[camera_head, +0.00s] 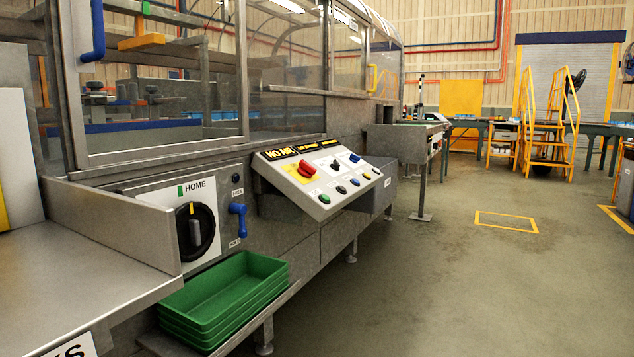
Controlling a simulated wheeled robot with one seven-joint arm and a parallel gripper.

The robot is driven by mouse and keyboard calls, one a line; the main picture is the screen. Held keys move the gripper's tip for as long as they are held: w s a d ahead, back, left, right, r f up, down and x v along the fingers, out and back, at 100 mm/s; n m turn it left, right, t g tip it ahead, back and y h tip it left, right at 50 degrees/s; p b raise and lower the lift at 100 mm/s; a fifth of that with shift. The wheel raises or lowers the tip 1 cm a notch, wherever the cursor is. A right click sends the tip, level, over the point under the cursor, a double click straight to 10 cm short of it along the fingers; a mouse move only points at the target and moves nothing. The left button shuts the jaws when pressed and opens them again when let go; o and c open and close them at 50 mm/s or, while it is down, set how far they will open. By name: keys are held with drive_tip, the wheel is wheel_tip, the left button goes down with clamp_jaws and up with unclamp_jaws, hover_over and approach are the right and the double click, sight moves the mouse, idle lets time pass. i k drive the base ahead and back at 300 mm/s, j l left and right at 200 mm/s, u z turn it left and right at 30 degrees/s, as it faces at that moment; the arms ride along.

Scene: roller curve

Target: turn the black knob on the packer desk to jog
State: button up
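The packer desk (296,192) is a sloped light-grey control panel on the machine's front, right of the picture's centre-left. A small black knob (335,164) sits in its upper row, between a red control (306,169) on a yellow plate and a blue control (354,158). The knob's markings are too small to read, so I cannot tell which position it points to. A row of coloured buttons (341,190) runs along the desk's lower part. My gripper is not in view.
A larger black rotary handle (195,231) under a HOME label and a blue lever (238,221) are left of the desk. Stacked green trays (222,290) stick out below them. A steel table (75,265) fills the lower left. Open floor (430,290) lies at right.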

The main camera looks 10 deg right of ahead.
sight(335, 165)
drive_tip(key=i+l, duration=0.2)
drive_tip(key=i, duration=0.2)
drive_tip(key=i+l, duration=0.25)
drive_tip(key=i, duration=0.15)
drive_tip(key=i+l, duration=0.2)
drive_tip(key=i, duration=0.2)
